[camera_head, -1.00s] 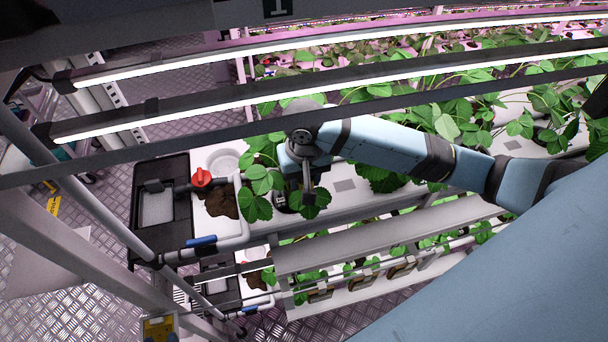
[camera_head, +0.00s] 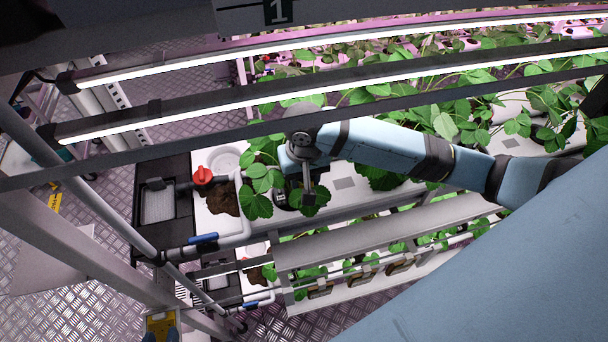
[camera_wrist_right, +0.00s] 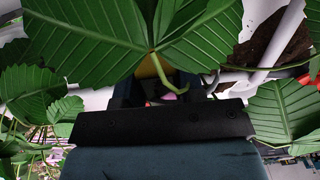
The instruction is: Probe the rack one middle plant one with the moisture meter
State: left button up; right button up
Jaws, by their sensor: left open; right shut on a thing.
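The rack bears a "1" sign (camera_head: 278,11). A leafy plant (camera_head: 257,206) stands at the left end of its white middle trough (camera_head: 345,183). My right gripper (camera_head: 307,188) is down among this plant's leaves, partly hidden by them and by my wrist. In the right wrist view, broad leaves (camera_wrist_right: 85,35) cover most of the fingers. The gripper is shut on a mostly hidden thing, with a yellow bit (camera_wrist_right: 153,66) showing between the fingers; I cannot tell whether its tip touches the soil.
A red valve (camera_head: 202,175), brown soil (camera_head: 222,201) and a blue-handled pipe (camera_head: 203,239) sit at the trough's left end. Light bars (camera_head: 300,88) and a dark rail (camera_head: 400,104) cross above. A lower trough (camera_head: 370,243) holds more plants. Metal floor (camera_head: 100,300) shows at lower left.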

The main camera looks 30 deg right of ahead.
jog(key=shift+f, duration=0.4)
pick_arm(q)
jog(key=shift+r, duration=0.15)
pick_arm(e)
jog(key=shift+f, duration=1.15)
jog(key=o, duration=1.5)
jog(key=shift+f, duration=0.1)
jog(key=shift+c, duration=0.2)
pick_arm(q)
jog(key=shift+r, duration=0.1)
pick_arm(e)
jog(key=shift+r, duration=3)
